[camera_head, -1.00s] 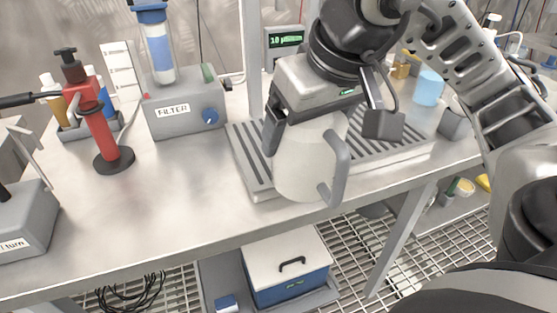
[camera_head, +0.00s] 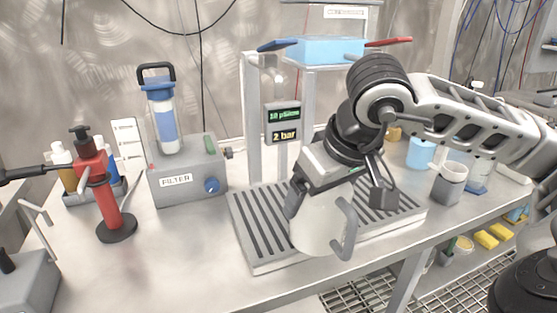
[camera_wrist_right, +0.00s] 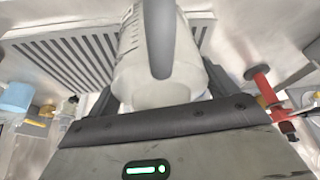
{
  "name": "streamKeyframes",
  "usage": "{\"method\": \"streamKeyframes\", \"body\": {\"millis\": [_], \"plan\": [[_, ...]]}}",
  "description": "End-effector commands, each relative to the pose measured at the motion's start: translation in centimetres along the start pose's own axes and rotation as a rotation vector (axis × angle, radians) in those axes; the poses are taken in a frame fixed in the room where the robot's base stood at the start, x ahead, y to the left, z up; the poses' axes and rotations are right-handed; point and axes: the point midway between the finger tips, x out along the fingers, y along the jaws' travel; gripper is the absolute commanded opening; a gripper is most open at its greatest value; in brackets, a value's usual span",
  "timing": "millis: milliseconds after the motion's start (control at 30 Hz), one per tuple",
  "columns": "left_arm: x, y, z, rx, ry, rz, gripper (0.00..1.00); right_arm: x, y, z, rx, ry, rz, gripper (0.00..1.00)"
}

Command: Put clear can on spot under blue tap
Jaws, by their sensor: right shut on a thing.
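The clear can (camera_head: 318,223) is a whitish, see-through jug with a grey handle. My right gripper (camera_head: 335,192) is shut on it and holds it upright over the front of the slatted tray (camera_head: 252,232). I cannot tell whether its base touches the tray. In the right wrist view the can (camera_wrist_right: 160,92) sits between the fingers, with its handle crossing the middle. The blue tap lever (camera_head: 277,45) is at the top left of the tap stand, behind and left of the can. I cannot make out a marked spot below it. My left gripper is not in view.
A red tap lever (camera_head: 388,42) is at the stand's right. A display (camera_head: 283,122) hangs between the posts.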

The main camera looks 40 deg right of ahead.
Motion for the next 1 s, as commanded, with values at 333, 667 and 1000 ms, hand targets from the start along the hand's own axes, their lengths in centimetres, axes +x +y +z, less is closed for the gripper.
{"method": "streamKeyframes", "body": {"millis": [333, 667, 1000], "plan": [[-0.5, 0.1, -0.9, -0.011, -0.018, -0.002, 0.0, 2.9, -0.1, -7.8, 0.003, 0.001, -0.005, 0.57], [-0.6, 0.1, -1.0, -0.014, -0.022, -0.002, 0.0, 4.4, 0.0, -10.8, 0.002, 0.002, -0.001, 0.57], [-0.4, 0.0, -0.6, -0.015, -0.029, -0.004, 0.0, 7.9, 0.1, -9.8, 0.0, 0.001, 0.001, 0.57]]}}
